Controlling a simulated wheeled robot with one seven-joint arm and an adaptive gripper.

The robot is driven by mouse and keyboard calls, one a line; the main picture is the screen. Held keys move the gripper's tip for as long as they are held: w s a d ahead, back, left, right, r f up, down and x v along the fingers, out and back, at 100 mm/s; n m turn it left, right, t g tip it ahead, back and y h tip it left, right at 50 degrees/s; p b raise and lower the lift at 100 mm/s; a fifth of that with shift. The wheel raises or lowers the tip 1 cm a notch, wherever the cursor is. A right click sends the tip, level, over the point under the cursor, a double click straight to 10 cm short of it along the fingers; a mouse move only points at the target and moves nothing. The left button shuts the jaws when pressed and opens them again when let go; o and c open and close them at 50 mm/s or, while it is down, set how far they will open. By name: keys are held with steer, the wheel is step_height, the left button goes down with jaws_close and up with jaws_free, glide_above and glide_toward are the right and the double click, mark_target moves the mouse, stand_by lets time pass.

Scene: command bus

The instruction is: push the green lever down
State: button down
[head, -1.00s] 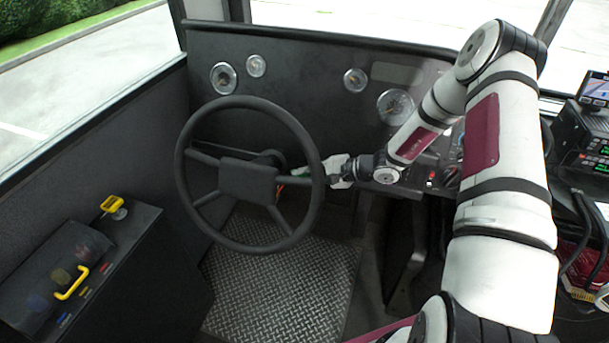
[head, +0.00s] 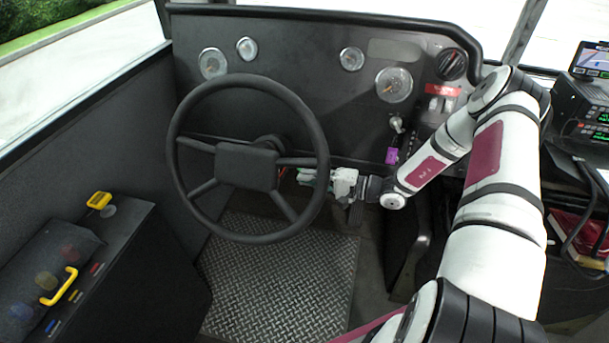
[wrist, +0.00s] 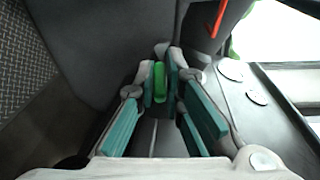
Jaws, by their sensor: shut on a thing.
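The green lever (wrist: 159,82) shows in the wrist view as a short bright green grip between my fingertips. My gripper (wrist: 161,77) has teal pads on both sides of it and is shut on it. In the head view, my gripper (head: 306,176) is behind the right rim of the steering wheel, just right of the column. The rim partly covers the fingertips there, and I cannot make out the lever clearly in that view.
The steering wheel (head: 246,167) stands close to my gripper's left. A red stalk (wrist: 217,19) shows near the column in the wrist view. The dashboard (head: 300,95) rises behind, with a purple tag (head: 391,156). A side console (head: 125,255) with yellow handles is at the left.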

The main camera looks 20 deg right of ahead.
steer(key=shift+s+f, duration=0.1)
steer(key=shift+f, duration=0.45)
steer(key=shift+s+f+b, duration=0.1)
steer(key=shift+f+b, duration=0.3)
steer(key=shift+f, duration=0.35)
steer(key=c, duration=1.7)
jaws_free()
steer(key=shift+d, duration=0.1)
steer(key=v, duration=1.1)
steer(key=shift+s+d, duration=0.25)
